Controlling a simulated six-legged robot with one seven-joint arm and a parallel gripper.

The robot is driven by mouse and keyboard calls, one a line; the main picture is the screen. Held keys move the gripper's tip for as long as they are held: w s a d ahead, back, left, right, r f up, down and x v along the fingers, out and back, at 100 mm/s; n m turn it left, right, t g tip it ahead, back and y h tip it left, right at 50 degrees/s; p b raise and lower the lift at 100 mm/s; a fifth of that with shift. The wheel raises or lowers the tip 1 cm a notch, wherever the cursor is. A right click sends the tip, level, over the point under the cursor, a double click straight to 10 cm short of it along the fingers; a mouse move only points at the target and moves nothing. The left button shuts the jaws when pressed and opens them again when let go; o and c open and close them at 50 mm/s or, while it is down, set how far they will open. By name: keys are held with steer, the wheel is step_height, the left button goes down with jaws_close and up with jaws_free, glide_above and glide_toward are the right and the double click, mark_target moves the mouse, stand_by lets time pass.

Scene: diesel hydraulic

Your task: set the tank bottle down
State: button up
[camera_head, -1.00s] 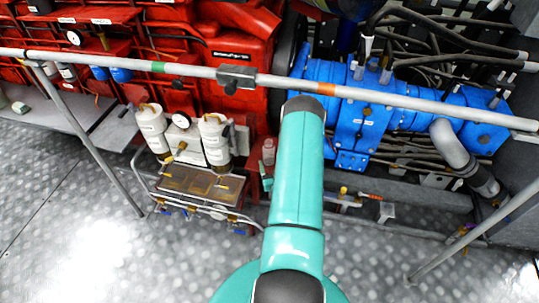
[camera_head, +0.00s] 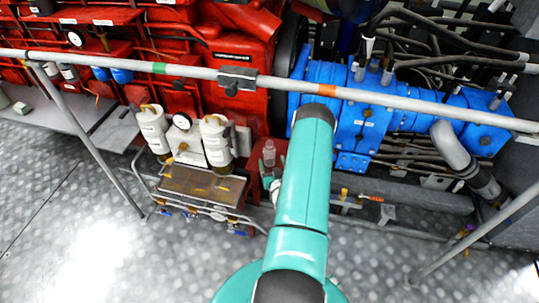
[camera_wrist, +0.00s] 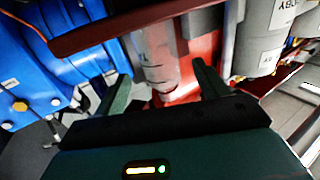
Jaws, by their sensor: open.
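The tank bottle (camera_head: 269,152) is a small, clear, greyish bottle. It looks upright beside the red engine block, just left of my teal arm. In the wrist view the bottle (camera_wrist: 155,62) is between and ahead of my two fingers, with red surface showing around its lower end. My gripper (camera_wrist: 161,72) is open, one dark green finger on each side of the bottle. I cannot tell whether either finger touches it. In the head view my gripper (camera_head: 273,169) is small and partly hidden by my arm. The bottle's base is not clearly visible.
White canisters (camera_head: 215,141) stand left of the bottle, above a brown-topped tray with a pipe frame (camera_head: 195,182). Blue machinery (camera_head: 350,110) is to the right. A grey rail (camera_head: 430,105) crosses above. The metal floor (camera_head: 110,230) is open in front.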

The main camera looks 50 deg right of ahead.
mark_target(271, 157)
steer(key=x, duration=0.5)
steer(key=shift+w+d+r, duration=0.1)
steer(key=shift+w+r, duration=0.1)
steer(key=c, duration=1.2)
steer(key=shift+o, duration=0.2)
